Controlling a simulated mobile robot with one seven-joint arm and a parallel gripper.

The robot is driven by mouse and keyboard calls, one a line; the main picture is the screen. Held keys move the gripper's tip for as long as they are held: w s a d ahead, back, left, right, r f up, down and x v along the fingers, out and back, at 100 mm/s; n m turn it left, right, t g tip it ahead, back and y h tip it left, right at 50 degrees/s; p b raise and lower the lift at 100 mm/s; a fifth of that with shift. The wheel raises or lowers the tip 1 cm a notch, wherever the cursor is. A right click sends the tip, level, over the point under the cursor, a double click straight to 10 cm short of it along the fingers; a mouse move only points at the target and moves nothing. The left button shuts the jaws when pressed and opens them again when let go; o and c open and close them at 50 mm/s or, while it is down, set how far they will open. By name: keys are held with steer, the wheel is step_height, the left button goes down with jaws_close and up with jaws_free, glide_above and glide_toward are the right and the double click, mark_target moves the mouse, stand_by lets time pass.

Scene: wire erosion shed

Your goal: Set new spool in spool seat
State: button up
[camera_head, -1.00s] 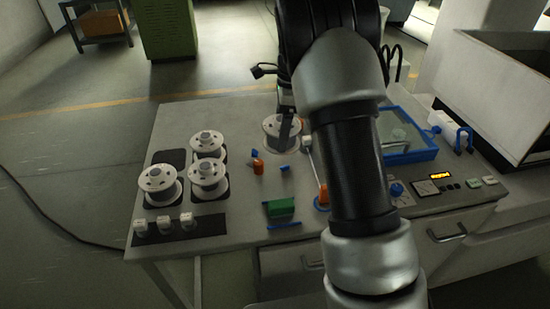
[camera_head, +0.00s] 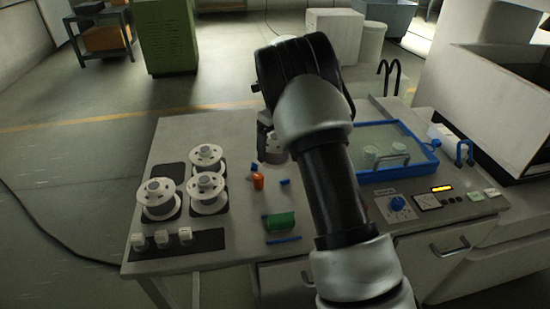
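Three white-and-grey spools stand at the left of the bench: a back one (camera_head: 207,156), a front right one (camera_head: 206,190) and a front left one (camera_head: 158,196). Beside the back one is an empty dark pad (camera_head: 170,172). Another pale spool (camera_head: 275,147) shows in part near the bench's middle, mostly hidden by my arm. My gripper (camera_head: 265,152) points down at its left side. I cannot tell whether the fingers grip that spool, or whether it is raised. The spool seat cannot be made out; my arm covers that area.
An orange piece (camera_head: 258,181), small blue pieces and a green block (camera_head: 280,220) lie in the bench's middle. White blocks (camera_head: 162,238) sit on a dark strip front left. A blue-framed lid (camera_head: 435,158) and a control panel (camera_head: 440,198) are at right.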

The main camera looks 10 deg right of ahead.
steer(key=shift+f, duration=2.25)
steer(key=shift+f, duration=0.2)
steer(key=o, duration=1.6)
